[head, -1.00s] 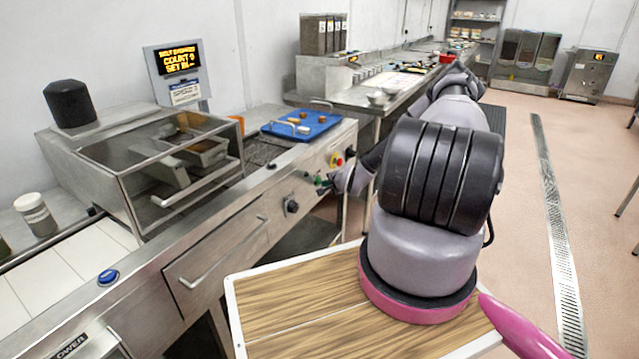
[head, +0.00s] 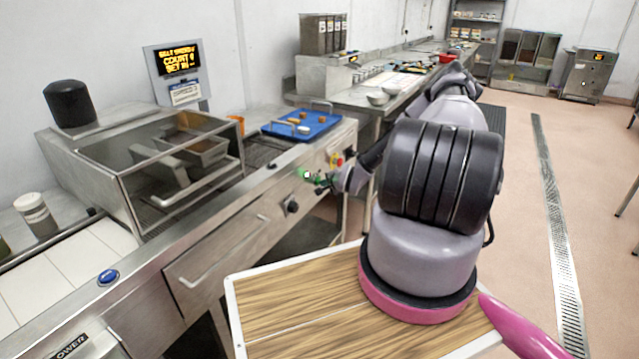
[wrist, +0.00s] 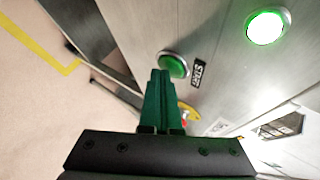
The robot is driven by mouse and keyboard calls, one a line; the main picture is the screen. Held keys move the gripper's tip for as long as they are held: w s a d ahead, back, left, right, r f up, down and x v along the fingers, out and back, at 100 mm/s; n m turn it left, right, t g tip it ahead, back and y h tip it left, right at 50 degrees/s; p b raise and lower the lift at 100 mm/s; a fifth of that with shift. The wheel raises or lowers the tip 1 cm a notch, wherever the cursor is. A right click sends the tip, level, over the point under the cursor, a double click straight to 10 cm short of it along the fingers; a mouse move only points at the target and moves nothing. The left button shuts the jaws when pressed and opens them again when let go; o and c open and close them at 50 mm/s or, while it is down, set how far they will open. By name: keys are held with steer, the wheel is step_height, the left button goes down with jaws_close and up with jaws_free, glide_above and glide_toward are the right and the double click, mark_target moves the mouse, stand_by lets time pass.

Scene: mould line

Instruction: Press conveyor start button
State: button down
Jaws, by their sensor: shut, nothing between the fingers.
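The green start button (wrist: 173,65) sits in a metal ring on the steel front panel, beside a small black label (wrist: 198,72) that I cannot read surely. My gripper (wrist: 160,74) is shut and empty. Its green fingertips overlap the button's lower left edge in the wrist view; I cannot tell whether they touch it. A round green lamp (wrist: 267,27) glows brightly further up and right. It also shows in the head view (head: 307,174), just left of my gripper (head: 319,180). There the button itself is hidden or too small to tell.
A red and yellow stop button (head: 337,160) is on the same panel near my gripper. A black knob (head: 292,206) sticks out lower left of it. A blue tray (head: 302,124) lies on the counter above. Open floor lies to the right.

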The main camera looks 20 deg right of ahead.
steer(key=shift+s+d, duration=0.4)
steer(key=shift+s, duration=0.2)
steer(key=shift+s+d, duration=0.1)
steer(key=shift+s+d, duration=0.75)
steer(key=shift+s, duration=0.2)
steer(key=shift+s+d, duration=0.7)
steer(key=shift+s, duration=0.25)
